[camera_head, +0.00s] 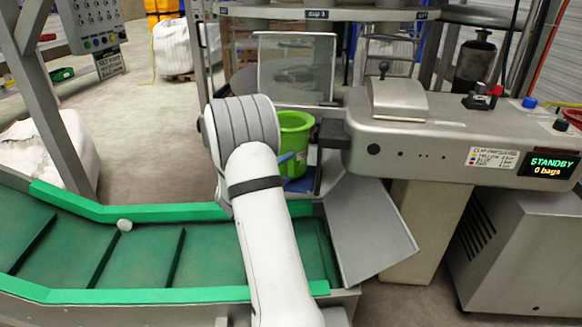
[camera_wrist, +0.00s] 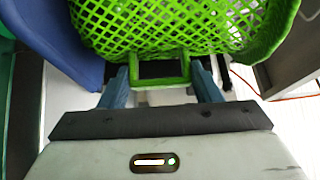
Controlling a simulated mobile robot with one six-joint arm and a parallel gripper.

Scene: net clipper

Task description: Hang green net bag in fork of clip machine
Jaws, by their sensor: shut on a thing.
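The green net bag (camera_wrist: 170,25) fills the top of the wrist view, with an open mesh body and a narrow loop at its near end. My gripper (camera_wrist: 161,75) is shut on this loop, between two blue-grey fingers. In the head view the green bag (camera_head: 296,128) shows just right of my white arm, which hides part of it. The clip machine (camera_head: 440,145) is a grey body to the right, with a dark block (camera_head: 334,129) at its left end, close beside the bag. I cannot make out the fork clearly. Its display (camera_head: 551,163) reads STANDBY, 0 bags.
A green-edged conveyor (camera_head: 90,245) runs along the lower left, with a small white round thing (camera_head: 124,225) on it. A sloping metal chute (camera_head: 368,235) lies below the machine's left end. A clear panel (camera_head: 296,68) stands behind the bag. A blue surface (camera_wrist: 50,40) is at the wrist view's left.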

